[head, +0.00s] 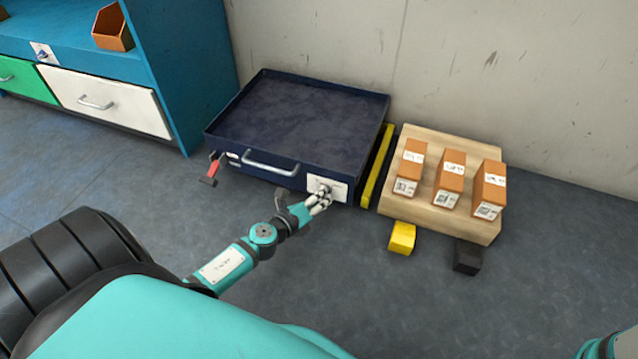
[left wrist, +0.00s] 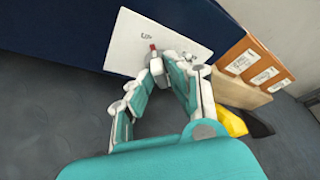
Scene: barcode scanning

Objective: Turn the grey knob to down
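The grey knob (left wrist: 169,57) is on a white plate (left wrist: 190,36) on the front of a dark blue box (head: 300,115). The plate reads "UP", and a small red mark on the knob points toward that word. The plate also shows in the head view (head: 341,190). My left gripper (head: 321,198) is at the plate. In the left wrist view, its fingers (left wrist: 170,66) converge on both sides of the knob and hide most of it. My right gripper is out of view; only a bit of the right arm shows at the bottom right.
A red-handled crank (head: 211,170) and a metal handle (head: 271,165) are on the box front. A wooden stand (head: 436,211) with orange boxes (head: 451,178), a yellow block (head: 402,238) and a black block (head: 467,257) are at right. Floor in front is clear.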

